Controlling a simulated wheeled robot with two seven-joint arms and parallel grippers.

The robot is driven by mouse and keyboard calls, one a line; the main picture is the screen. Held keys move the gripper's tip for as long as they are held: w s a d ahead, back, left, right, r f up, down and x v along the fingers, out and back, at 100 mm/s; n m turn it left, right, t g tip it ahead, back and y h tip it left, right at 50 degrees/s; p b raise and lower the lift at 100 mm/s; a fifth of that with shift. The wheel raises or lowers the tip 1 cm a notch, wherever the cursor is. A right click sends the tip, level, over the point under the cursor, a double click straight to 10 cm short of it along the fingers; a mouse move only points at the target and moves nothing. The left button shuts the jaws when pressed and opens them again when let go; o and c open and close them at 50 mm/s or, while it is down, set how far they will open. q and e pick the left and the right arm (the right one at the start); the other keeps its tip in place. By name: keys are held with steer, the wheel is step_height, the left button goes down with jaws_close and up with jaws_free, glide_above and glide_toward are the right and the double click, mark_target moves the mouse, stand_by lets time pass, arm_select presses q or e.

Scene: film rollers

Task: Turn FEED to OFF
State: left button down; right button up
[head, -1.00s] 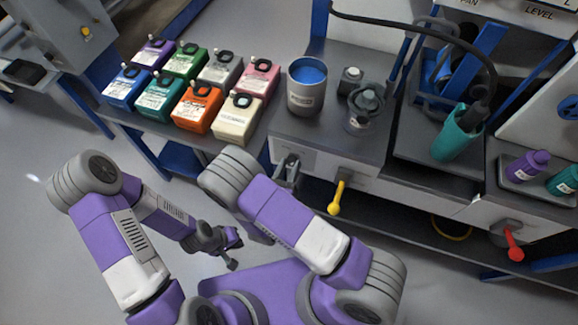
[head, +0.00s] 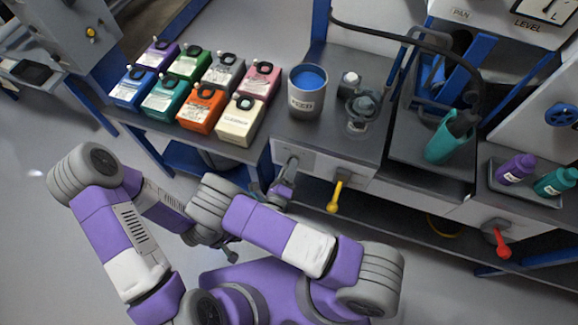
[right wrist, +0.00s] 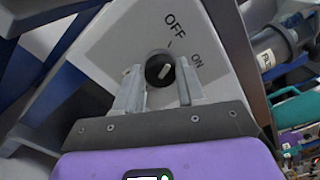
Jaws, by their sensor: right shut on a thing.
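A round black knob (right wrist: 157,67) with a white mark sits on a light grey panel, with OFF and ON printed beside it. The mark slants toward the ON side, though its exact angle is hard to tell. My right gripper (right wrist: 158,72) has its fingers on both sides of the knob and is shut on it. In the head view my right gripper (head: 291,165) reaches the front panel of the bench, and it hides the knob there. My left gripper (head: 231,251) is low, away from the bench, partly hidden by my right arm; its jaws are unclear.
A grey cup of blue liquid (head: 307,92) stands on the bench above the panel. A yellow lever (head: 336,197) hangs right of my right gripper, and a red lever (head: 499,242) farther right. Several coloured boxes (head: 201,107) stand on the left table.

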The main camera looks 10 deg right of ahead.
arm_select(q)
steer(key=shift+r, duration=0.25)
arm_select(e)
steer(key=shift+n, duration=0.7)
steer(key=o, duration=1.1)
steer(key=shift+c, duration=0.2)
